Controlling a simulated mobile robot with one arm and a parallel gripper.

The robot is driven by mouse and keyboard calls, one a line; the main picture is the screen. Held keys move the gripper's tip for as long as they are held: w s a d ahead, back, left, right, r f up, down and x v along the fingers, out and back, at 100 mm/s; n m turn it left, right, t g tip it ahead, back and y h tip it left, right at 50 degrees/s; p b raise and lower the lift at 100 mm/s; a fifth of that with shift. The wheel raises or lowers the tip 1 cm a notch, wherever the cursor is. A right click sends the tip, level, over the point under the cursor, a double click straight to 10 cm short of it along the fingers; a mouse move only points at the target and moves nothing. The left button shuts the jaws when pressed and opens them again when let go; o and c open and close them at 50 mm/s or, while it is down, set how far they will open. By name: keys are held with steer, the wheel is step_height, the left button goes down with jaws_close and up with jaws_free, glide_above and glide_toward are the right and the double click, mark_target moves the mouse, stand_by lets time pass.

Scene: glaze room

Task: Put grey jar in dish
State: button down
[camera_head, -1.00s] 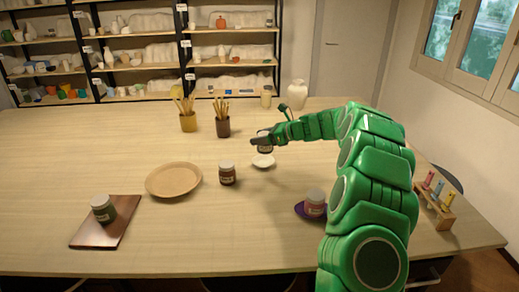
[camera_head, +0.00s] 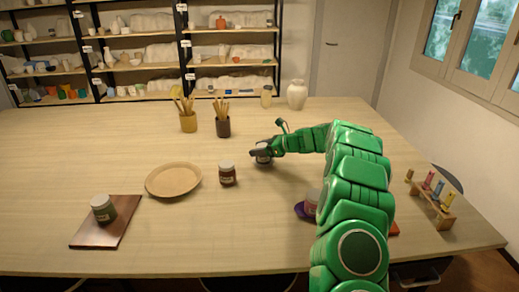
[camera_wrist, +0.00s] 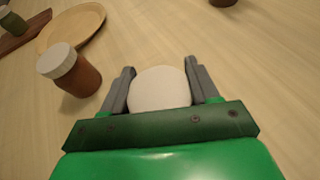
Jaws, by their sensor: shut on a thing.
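My gripper (camera_head: 264,153) is closed around a jar with a pale lid (camera_head: 263,146), near the middle of the table. The lid shows between both fingers (camera_wrist: 161,88) in the wrist view; the jar's body is mostly hidden there. I cannot tell whether its base touches the table. A round tan dish (camera_head: 174,180) lies to the left of my gripper, empty. It also shows at the upper left of the wrist view (camera_wrist: 50,38).
A brown jar with a pale lid (camera_head: 227,173) stands between the dish and my gripper. A green jar (camera_head: 104,209) stands on a brown board (camera_head: 112,231). Brush pots (camera_head: 188,123) stand farther back.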

steer(key=shift+f, duration=0.45)
steer(key=shift+c, duration=1.4)
jaws_free()
steer(key=shift+r, duration=0.1)
steer(key=shift+r, duration=0.25)
steer(key=shift+s+d+r, duration=0.1)
steer(key=shift+d+r, duration=0.15)
steer(key=shift+r, duration=0.05)
steer(key=v, duration=1.1)
steer(key=shift+d, duration=0.15)
steer(key=shift+s+r, duration=0.15)
